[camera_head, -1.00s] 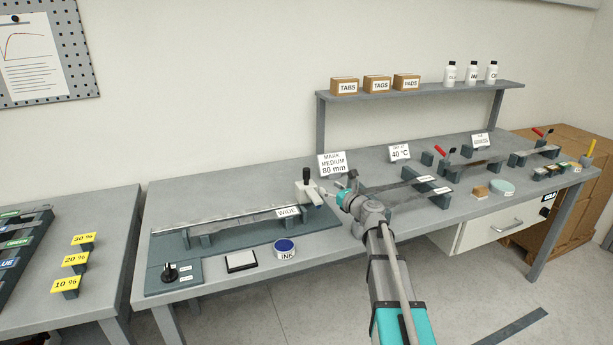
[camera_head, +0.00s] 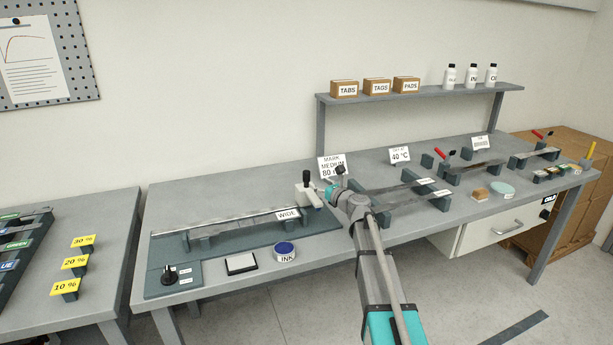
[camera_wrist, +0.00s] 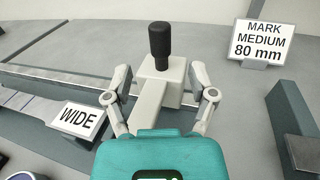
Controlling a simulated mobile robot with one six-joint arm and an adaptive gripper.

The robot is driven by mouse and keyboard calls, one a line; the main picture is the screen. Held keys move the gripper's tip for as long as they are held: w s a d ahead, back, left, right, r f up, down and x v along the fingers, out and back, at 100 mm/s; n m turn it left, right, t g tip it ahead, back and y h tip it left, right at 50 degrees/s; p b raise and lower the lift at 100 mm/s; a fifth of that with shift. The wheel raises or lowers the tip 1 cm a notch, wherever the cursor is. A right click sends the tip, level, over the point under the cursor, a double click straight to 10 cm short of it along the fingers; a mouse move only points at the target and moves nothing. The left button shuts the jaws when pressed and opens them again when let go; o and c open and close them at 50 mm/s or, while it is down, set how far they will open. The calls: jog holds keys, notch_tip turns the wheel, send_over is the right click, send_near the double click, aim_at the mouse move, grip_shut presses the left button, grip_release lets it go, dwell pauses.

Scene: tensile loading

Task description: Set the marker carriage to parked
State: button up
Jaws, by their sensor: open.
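The marker carriage (camera_head: 304,193) is a white block with a black upright knob, at the right end of the rail (camera_head: 225,222) beside the WIDE label (camera_head: 288,214). In the wrist view the carriage (camera_wrist: 155,100) lies between the two fingers of my open gripper (camera_wrist: 159,90), with its black knob (camera_wrist: 160,45) standing beyond them. I cannot tell whether either finger touches the block. In the head view my gripper (camera_head: 318,193) is at the carriage's right side. The far end of the rail is partly hidden by the carriage.
A sign reading MARK MEDIUM 80 mm (camera_head: 331,166) stands behind the carriage. An ink pot (camera_head: 285,252), a white pad (camera_head: 241,263) and a black dial (camera_head: 169,275) lie in front of the rail. Grey supports (camera_head: 402,204) with strips stand to the right.

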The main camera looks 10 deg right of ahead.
aim_at(309, 176)
jog(key=x, duration=0.8)
grip_shut()
dwell(0.4)
